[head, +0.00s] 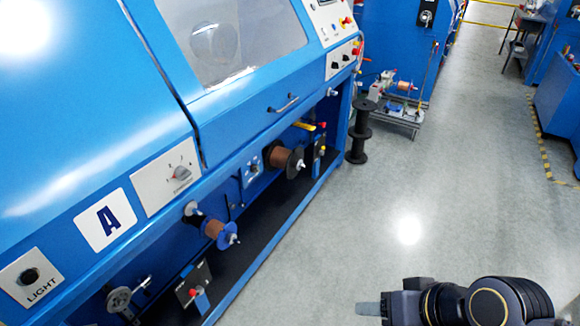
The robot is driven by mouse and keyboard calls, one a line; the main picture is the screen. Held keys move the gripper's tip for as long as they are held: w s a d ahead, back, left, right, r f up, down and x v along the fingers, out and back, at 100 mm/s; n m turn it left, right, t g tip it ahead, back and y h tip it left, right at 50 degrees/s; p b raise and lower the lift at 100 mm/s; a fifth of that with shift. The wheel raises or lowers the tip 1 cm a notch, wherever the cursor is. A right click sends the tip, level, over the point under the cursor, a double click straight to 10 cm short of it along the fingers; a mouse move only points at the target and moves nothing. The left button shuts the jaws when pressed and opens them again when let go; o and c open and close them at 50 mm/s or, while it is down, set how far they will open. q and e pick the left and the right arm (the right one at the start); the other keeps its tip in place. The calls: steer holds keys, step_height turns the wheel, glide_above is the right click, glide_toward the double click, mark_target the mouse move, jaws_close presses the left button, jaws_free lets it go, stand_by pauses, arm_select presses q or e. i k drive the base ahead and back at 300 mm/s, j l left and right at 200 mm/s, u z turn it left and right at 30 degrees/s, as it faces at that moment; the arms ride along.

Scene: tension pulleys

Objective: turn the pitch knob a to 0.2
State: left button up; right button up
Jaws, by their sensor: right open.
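A grey dial knob (181,173) sits on a white plate with scale marks on the blue machine front, beside the sign with a large letter A (104,220). The lettering under it is too small to read, so I cannot tell whether it is the pitch knob. My right gripper (368,309) is at the bottom edge, over the floor, well to the right of the dial and touching nothing. It is open and shows side-on. My left gripper is not in view.
A black LIGHT knob (30,276) is at the lower left. Dark knobs (340,62) sit on an upper panel. Copper spools (285,160) and a blue-flanged spool (219,233) stick out below the panels. A black spool stand (360,130) is on the floor. The grey floor (440,200) is clear.

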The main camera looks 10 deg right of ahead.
mark_target(255, 169)
steer(key=i+u, duration=0.2)
steer(key=i, duration=0.35)
steer(key=i+l+u, duration=0.2)
steer(key=i, duration=0.3)
